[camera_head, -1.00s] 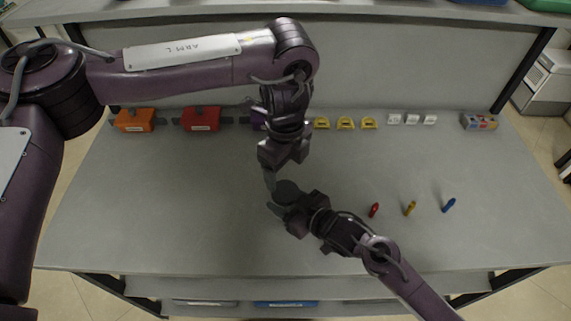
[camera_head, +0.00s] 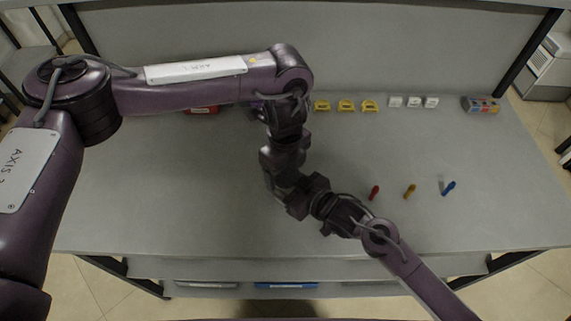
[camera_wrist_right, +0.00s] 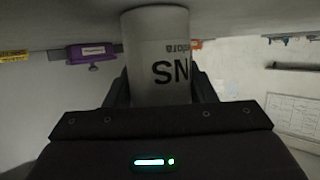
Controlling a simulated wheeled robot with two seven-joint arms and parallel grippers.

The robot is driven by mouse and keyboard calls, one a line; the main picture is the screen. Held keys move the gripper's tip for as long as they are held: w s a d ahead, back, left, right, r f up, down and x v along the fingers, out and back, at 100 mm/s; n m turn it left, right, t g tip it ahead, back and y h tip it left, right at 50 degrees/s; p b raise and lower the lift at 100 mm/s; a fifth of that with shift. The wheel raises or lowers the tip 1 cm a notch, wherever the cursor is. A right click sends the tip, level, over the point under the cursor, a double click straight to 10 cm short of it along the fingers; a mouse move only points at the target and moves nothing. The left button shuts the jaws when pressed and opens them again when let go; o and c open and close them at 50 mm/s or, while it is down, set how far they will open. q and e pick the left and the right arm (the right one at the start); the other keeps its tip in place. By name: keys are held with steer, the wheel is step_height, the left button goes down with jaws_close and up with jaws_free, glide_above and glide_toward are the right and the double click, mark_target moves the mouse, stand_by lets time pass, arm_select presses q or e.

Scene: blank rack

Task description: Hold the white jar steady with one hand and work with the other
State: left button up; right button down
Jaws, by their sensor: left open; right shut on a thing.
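The white jar (camera_wrist_right: 160,55) with dark lettering stands between the two dark fingers of my right gripper (camera_wrist_right: 160,88) in the right wrist view, and the gripper is shut on it. In the head view my right gripper (camera_head: 297,203) reaches in from the lower right over the middle of the bench. My left gripper (camera_head: 281,178) comes down from above and overlaps it in the picture. The left gripper is open, but its fingertips are hard to make out. The jar and its top are hidden behind my grippers in the head view.
Red (camera_head: 374,192), yellow (camera_head: 410,191) and blue (camera_head: 448,188) small pieces lie on the grey bench (camera_head: 160,205) to the right. Yellow holders (camera_head: 345,106), white blocks (camera_head: 413,102) and a multicoloured box (camera_head: 481,104) line the back. A purple bin (camera_wrist_right: 94,53) shows in the wrist view.

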mark_target(286, 173)
arm_select(q)
steer(key=c, duration=0.9)
steer(key=shift+n, duration=1.3)
steer(key=shift+c, duration=0.4)
steer(key=shift+r, duration=0.25)
steer(key=shift+r, duration=0.9)
steer(key=shift+r, duration=2)
arm_select(e)
steer(key=c, duration=0.5)
jaws_free()
